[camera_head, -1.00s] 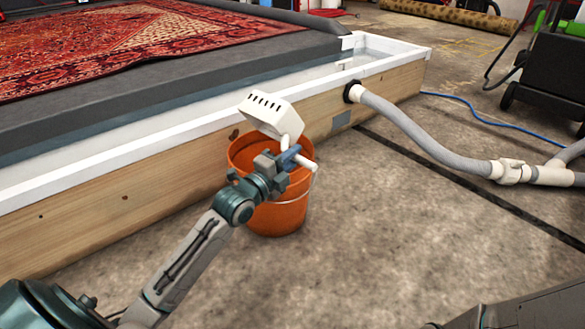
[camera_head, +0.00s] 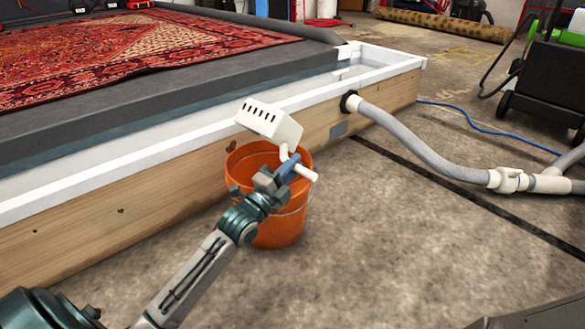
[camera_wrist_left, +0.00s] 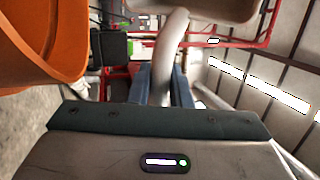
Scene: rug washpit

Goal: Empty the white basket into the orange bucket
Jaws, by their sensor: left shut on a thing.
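The white basket (camera_head: 269,122) has a slotted side and a white handle, and it is held tilted above the back rim of the orange bucket (camera_head: 281,227). My left gripper (camera_head: 288,165) is shut on the basket's handle, over the bucket's right part. In the left wrist view the pale handle (camera_wrist_left: 166,60) runs up between the blue fingers, with part of the basket (camera_wrist_left: 205,8) at the top edge. The bucket (camera_wrist_left: 40,40) fills the upper left there. The basket's opening and any contents are hidden. My right gripper is out of view.
A wooden-sided wash pit (camera_head: 90,222) with a white rim stands behind the bucket, with a red patterned rug (camera_head: 130,50) on its grey bed. A grey hose (camera_head: 425,150) runs right across the floor. The concrete floor (camera_head: 400,240) right of the bucket is clear.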

